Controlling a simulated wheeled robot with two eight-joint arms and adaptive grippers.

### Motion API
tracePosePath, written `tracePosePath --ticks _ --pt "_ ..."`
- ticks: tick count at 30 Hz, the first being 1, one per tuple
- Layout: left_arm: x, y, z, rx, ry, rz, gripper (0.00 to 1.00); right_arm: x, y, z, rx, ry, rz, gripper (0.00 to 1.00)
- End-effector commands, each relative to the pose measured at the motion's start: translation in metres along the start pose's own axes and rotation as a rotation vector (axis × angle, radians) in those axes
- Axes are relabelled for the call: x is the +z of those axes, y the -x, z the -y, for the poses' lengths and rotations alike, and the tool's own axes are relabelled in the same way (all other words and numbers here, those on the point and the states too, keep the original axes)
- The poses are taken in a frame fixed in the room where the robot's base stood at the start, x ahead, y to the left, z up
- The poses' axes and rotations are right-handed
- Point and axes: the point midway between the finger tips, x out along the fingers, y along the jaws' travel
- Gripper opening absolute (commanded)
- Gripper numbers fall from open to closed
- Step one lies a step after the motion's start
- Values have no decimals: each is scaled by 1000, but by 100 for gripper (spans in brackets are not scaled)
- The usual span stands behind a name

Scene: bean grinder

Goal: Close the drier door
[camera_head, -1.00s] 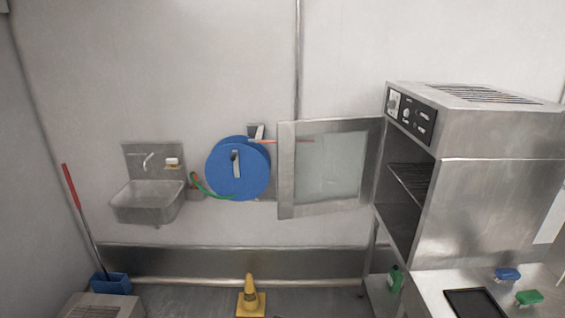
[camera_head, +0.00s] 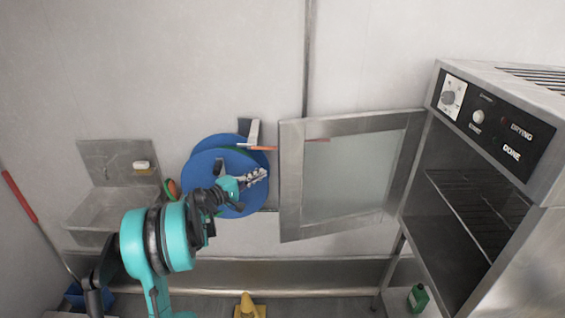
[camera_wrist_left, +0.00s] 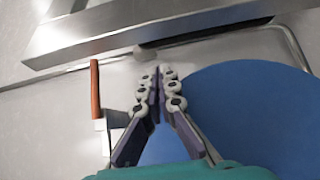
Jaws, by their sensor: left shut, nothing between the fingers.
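The drier (camera_head: 500,190) is a steel cabinet at the right of the head view, with a black control panel marked DRYING and DONE. Its door (camera_head: 345,124), a steel frame around a pale glass pane, stands wide open to the left, hinged at the cabinet's left front edge. My left gripper (camera_head: 262,174) is shut and empty, a little left of the door's free edge in the head view, in front of the blue hose reel. In the left wrist view the closed fingers (camera_wrist_left: 165,72) point towards a steel frame bar (camera_wrist_left: 150,30). My right gripper is not in view.
The blue hose reel (camera_head: 205,163) hangs on the wall behind my left gripper. A steel sink (camera_head: 103,212) is at the left. A yellow cone (camera_head: 247,308) and a green bottle (camera_head: 418,298) are low in view. Wire shelves (camera_head: 475,205) sit inside the drier.

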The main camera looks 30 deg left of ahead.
Motion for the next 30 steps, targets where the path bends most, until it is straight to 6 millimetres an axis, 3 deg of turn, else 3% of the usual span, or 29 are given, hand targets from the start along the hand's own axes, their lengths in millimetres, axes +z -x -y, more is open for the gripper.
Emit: tracePosePath --ticks 5,18,30 --pt "-6 -12 2 16 9 -4 0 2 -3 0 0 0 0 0" --pt "-6 -86 1 14 8 -4 0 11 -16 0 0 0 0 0" --pt "-6 -98 -1 14 8 -6 0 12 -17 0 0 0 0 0"
